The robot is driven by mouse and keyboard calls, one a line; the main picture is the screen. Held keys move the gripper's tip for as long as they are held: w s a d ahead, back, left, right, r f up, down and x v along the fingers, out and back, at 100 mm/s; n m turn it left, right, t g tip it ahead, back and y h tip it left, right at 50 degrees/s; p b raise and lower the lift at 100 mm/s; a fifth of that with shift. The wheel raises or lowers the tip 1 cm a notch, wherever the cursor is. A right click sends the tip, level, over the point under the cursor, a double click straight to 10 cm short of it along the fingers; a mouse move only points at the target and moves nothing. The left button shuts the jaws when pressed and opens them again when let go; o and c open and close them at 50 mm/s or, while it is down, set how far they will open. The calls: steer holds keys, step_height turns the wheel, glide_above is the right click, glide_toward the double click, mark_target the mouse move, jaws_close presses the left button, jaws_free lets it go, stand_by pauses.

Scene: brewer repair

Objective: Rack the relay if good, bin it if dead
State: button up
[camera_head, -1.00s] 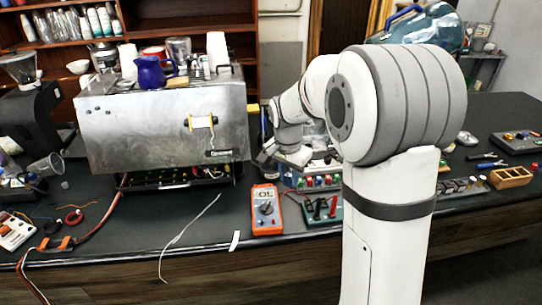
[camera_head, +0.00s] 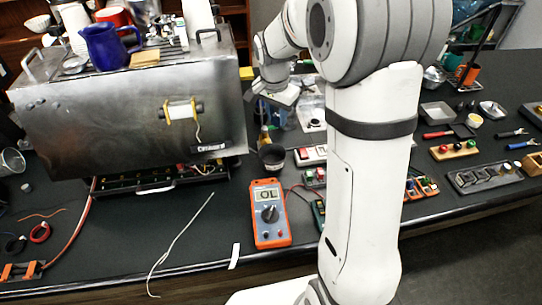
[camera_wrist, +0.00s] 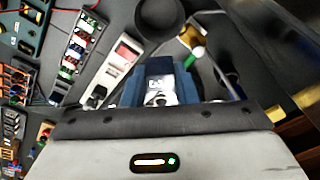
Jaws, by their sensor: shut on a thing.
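My gripper (camera_head: 280,95) is right of the steel brewer (camera_head: 130,115), above the counter, partly hidden by my arm in the head view. In the wrist view, my gripper (camera_wrist: 160,88) has its blue fingers shut on a small clear-and-silver part with a dark blue top, which looks like the relay (camera_wrist: 160,66). The relay cannot be made out in the head view. A grey rack (camera_head: 485,178) with dark blocks lies at the right. I cannot tell which container is the bin.
A black cup (camera_head: 272,157) and a white box with a red switch (camera_head: 310,155) stand below my gripper. A blue jug (camera_head: 108,45) sits on the brewer. Small trays (camera_head: 437,112) and tools lie at the right. A loose white wire (camera_head: 180,245) lies in front.

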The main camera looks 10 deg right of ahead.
steer(key=shift+f+b, duration=1.5)
steer(key=shift+f, duration=1.15)
steer(key=shift+s, duration=0.1)
steer(key=o, duration=1.1)
steer(key=shift+c, duration=0.2)
steer(key=shift+r, duration=0.15)
steer(key=r, duration=0.4)
steer(key=r+b, duration=0.1)
steer(key=r, duration=0.2)
steer(key=shift+s+a, duration=0.3)
steer(key=shift+r, duration=0.3)
